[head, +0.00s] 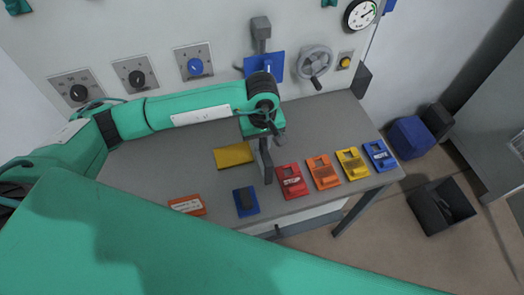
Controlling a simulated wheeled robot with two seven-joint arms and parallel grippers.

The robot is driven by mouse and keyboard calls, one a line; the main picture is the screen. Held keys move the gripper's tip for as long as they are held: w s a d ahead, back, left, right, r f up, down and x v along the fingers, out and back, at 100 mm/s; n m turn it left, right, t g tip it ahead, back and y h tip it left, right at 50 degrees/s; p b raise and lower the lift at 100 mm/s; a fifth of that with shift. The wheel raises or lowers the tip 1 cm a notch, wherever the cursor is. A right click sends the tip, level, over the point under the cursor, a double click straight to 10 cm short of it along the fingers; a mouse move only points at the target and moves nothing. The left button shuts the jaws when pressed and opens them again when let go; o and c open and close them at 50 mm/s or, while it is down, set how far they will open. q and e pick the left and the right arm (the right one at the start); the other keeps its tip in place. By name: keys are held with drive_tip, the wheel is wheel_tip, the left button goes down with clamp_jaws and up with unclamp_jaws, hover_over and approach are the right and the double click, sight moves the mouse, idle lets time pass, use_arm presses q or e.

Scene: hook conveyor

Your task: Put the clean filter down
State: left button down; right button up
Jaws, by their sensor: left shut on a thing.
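My left gripper (262,172) points down over the grey bench (145,178), near its middle. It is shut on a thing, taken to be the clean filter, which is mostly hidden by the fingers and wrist. A flat yellow slab (232,155) shows just left of the fingers; I cannot tell whether it touches them. A red block (291,181) is close to the right of the fingertips. My right gripper is not in view.
Orange (323,172), yellow (352,163) and blue (380,155) blocks line the bench's right front. A blue block with a dark top (246,202) and an orange tag (187,205) are near the front edge. A handwheel (315,62) and knobs are on the wall. A dark bin (428,216) stands on the floor.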

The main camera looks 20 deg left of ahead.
use_arm(q)
drive_tip(key=shift+r, duration=0.1)
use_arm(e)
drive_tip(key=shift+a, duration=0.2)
